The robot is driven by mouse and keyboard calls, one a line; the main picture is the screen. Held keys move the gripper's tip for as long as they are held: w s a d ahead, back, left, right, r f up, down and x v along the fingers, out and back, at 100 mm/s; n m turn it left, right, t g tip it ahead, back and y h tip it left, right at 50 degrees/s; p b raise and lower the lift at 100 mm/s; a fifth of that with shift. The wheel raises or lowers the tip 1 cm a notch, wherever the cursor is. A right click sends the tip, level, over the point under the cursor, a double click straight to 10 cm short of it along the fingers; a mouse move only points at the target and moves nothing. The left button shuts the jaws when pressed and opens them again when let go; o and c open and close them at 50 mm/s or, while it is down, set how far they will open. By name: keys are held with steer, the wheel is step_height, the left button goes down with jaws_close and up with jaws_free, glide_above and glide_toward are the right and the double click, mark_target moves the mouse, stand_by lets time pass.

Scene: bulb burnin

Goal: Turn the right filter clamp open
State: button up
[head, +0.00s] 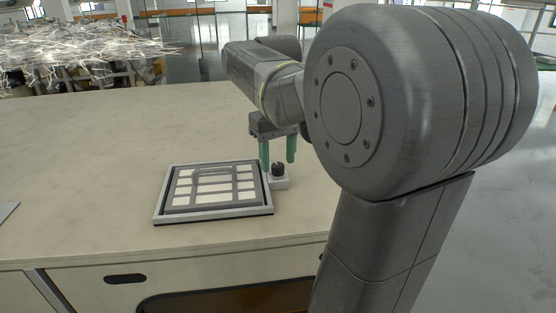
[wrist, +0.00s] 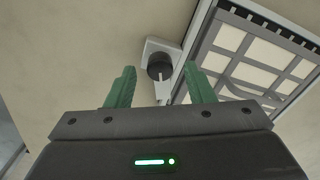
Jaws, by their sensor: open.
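The right filter clamp (head: 278,170) is a dark round knob on a pale block, at the right side of the framed filter (head: 213,212) on the table. In the wrist view the clamp's black knob (wrist: 160,66) has a pale lever pointing toward my gripper. My gripper (head: 278,158) has green fingers, open, pointing down close to the clamp. In the wrist view my gripper (wrist: 162,84) has its fingers spread on both sides of the lever's line, with nothing between them that I can see gripped. Whether a finger touches the clamp cannot be told.
The filter has a grey frame with a grid over pale panels, and it also shows at the right of the wrist view (wrist: 232,38). The wooden table (head: 90,150) is mostly clear to the left. A grey flat item (head: 7,211) lies at its left edge.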

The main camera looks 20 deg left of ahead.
mark_target(278, 165)
steer(key=shift+f, duration=0.7)
steer(key=c, duration=1)
steer(key=shift+r+m+p, duration=0.15)
steer(key=shift+m+p, duration=0.65)
steer(key=shift+m, duration=0.4)
steer(key=shift+m+p, duration=0.35)
steer(key=shift+m, duration=0.85)
steer(key=o, duration=1)
step_height(278, 165, up, 14)
steer(key=shift+f, duration=0.2)
